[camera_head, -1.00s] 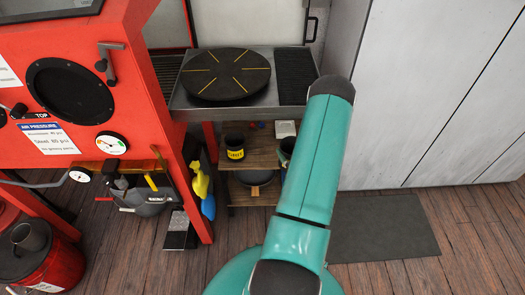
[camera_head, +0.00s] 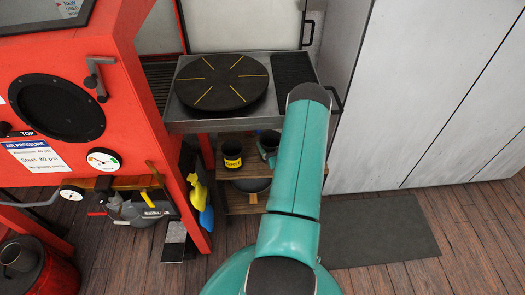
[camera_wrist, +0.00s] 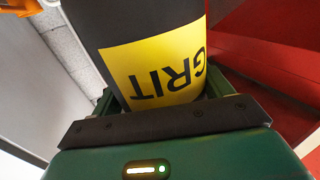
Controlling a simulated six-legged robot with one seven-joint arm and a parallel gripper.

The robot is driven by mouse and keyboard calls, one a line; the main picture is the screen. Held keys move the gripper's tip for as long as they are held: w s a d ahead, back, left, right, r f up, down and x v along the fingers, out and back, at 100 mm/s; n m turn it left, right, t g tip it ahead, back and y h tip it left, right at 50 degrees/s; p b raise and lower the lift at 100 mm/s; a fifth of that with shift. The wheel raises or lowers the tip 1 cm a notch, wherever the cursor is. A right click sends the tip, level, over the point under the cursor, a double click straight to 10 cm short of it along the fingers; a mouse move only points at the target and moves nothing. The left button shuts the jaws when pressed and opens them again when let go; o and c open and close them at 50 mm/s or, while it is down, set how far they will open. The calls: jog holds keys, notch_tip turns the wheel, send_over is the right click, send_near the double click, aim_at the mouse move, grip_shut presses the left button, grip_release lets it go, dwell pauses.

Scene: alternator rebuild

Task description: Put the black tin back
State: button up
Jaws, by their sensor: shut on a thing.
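A black tin (camera_wrist: 165,40) with a yellow GRIT label fills much of the wrist view, its lettering upside down. My gripper (camera_wrist: 165,112) is shut on it; the fingertips are mostly hidden behind the tin. In the head view, the dark end of what looks like the held tin (camera_head: 269,140) shows at the left of my teal arm, over the wooden shelf. A similar black tin with a yellow label (camera_head: 232,153) stands upright on the shelf to its left, apart from it. My arm hides most of my gripper there.
The wooden shelf (camera_head: 232,172) sits under a metal bench with a black turntable (camera_head: 221,80). A dark pan (camera_head: 254,185) is on the lower shelf. The red cabinet (camera_head: 125,100) stands close at left. A grey mat (camera_head: 378,231) lies on open floor at right.

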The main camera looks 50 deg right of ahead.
jog(key=w+f, duration=0.2)
jog(key=w+d+f, duration=0.1)
jog(key=w+f, duration=0.1)
jog(key=f, duration=0.1)
jog(key=shift+w+f, duration=0.3)
jog(key=shift+w+d+f, duration=0.1)
jog(key=shift+w+f, duration=0.1)
jog(key=shift+f, duration=1.5)
jog(key=shift+f, duration=0.1)
jog(key=shift+f, duration=0.1)
jog(key=o, duration=1.8)
jog(key=shift+r, duration=0.2)
jog(key=v, duration=1.2)
